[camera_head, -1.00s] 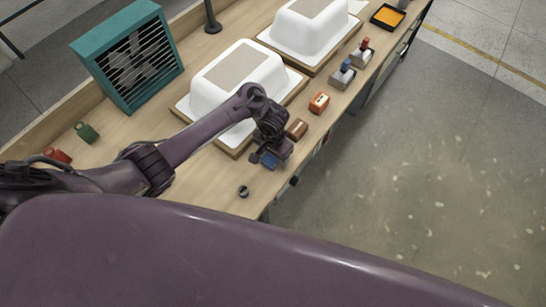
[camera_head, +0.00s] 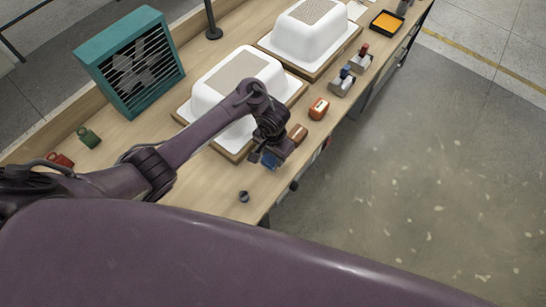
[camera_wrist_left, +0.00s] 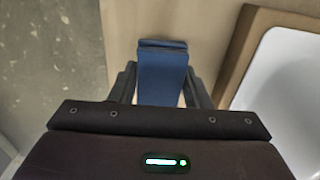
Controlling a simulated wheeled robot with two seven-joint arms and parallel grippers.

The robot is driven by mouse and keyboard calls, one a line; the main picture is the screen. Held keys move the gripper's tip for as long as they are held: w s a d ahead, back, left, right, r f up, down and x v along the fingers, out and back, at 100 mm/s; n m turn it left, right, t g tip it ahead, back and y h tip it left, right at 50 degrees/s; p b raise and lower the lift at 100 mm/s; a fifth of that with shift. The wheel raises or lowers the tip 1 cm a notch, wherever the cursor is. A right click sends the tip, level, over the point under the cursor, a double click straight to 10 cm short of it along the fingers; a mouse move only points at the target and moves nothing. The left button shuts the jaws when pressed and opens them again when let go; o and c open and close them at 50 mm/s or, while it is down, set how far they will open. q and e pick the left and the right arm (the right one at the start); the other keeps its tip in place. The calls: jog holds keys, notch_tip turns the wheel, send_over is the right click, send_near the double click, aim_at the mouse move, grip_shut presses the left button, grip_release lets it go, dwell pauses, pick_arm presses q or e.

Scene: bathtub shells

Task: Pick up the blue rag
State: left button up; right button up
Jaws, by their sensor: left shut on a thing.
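The blue rag (camera_wrist_left: 162,75) is a dark blue folded piece between my gripper's fingers in the left wrist view. In the head view a small part of the blue rag (camera_head: 269,161) shows under the gripper, near the front edge of the workbench. My left gripper (camera_head: 266,157) is shut on the rag, and its two fingers also show on either side of it in the left wrist view (camera_wrist_left: 160,88). I cannot tell whether the rag touches the bench. My right gripper is not in view.
Two white tub shells (camera_head: 238,84) (camera_head: 312,27) stand on wooden boards behind the gripper. A brown block (camera_head: 298,133), an orange block (camera_head: 319,108) and a small dark round part (camera_head: 243,196) lie near the bench edge. A teal fan (camera_head: 130,62) stands at the back left.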

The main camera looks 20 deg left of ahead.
pick_arm(q)
jog(key=r+p, duration=0.1)
jog(key=r, duration=0.1)
jog(key=r+p, duration=0.1)
jog(key=r, duration=0.1)
jog(key=r+p, duration=0.1)
jog(key=r, duration=0.2)
jog(key=shift+w+d+p, duration=0.1)
jog(key=shift+w+p, duration=0.2)
jog(key=shift+p, duration=0.05)
jog(key=shift+r, duration=0.4)
notch_tip(320, 180, up, 9)
jog(key=shift+s+f+p, duration=0.2)
jog(key=shift+s+p, duration=0.15)
jog(key=shift+p, duration=0.1)
